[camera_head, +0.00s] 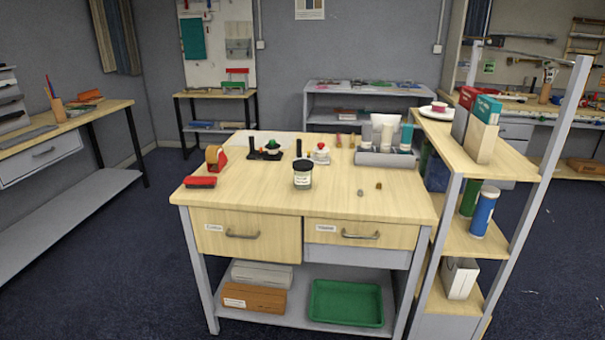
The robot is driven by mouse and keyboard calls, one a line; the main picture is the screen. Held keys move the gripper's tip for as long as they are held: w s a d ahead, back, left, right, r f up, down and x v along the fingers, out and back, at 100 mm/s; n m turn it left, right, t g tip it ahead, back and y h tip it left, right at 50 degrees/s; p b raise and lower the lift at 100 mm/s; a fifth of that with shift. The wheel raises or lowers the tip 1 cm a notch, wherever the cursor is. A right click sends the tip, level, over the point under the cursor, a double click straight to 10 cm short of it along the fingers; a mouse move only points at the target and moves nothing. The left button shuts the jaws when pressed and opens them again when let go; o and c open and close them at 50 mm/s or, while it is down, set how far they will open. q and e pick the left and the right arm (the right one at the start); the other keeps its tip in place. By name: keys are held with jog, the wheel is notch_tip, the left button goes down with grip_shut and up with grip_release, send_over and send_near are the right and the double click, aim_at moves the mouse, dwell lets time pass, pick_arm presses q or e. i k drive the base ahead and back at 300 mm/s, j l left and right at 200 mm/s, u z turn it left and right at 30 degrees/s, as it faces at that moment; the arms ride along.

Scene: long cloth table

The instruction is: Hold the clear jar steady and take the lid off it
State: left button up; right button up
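A small jar (302,181) with a label and a pale greenish content stands upright on the wooden table (340,196), near the middle of the top. Its dark lid (302,164) sits on top of the jar. Neither of my grippers shows in the head view, so nothing of mine is touching the jar.
A grey tray (370,158) of tubes stands behind right. Two small pebble-like pieces lie to the right. A shelf rack (452,150) adjoins the table's right side. The front tabletop is clear.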

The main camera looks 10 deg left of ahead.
aim_at(302, 180)
jog(key=z, duration=0.2)
jog(key=i+j+z, duration=0.25)
jog(key=j+z, duration=0.3)
jog(key=i+j+z, duration=0.25)
jog(key=j, duration=0.25)
jog(key=k, duration=0.1)
